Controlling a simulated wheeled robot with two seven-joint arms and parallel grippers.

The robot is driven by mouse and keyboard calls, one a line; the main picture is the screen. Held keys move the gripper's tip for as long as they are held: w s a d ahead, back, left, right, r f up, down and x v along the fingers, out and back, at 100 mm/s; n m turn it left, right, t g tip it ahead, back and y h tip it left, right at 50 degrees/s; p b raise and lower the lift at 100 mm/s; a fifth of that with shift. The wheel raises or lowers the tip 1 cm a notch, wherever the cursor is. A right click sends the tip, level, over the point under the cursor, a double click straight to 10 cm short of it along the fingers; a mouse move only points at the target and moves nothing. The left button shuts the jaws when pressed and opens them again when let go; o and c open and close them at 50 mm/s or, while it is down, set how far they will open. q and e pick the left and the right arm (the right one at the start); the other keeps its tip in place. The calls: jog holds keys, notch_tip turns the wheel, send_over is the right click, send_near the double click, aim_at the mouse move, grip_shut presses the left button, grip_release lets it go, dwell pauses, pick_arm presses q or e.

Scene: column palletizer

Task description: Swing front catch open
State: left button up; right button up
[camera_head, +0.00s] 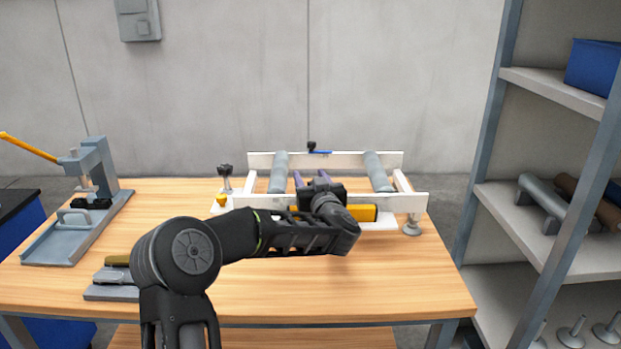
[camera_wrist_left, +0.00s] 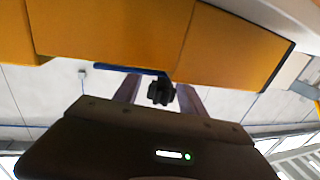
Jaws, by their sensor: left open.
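A white frame (camera_head: 417,202) with grey rollers stands on the wooden table. A blue lever with a black knob (camera_head: 319,151) sits on its far rail. At the near rail is a yellow block (camera_head: 362,213), partly covered by my left arm. My left gripper (camera_head: 311,179) is open over the frame, its fingers pointing toward the far rail. In the left wrist view, a blue lever (camera_wrist_left: 130,69) and a black knob (camera_wrist_left: 160,92) show between the fingers (camera_wrist_left: 158,95), below a large orange surface (camera_wrist_left: 120,35). I cannot tell whether the fingers touch the lever. No separate front catch is clearly visible.
A grey press (camera_head: 95,170) with a yellow handle stands at the table's left. A grey fixture (camera_head: 110,283) lies near the left front. A shelf (camera_head: 540,220) with rollers stands at the right. The table's front right (camera_head: 400,285) is clear.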

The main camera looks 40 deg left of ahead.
pick_arm(q)
jog(key=shift+c, duration=0.3)
grip_shut()
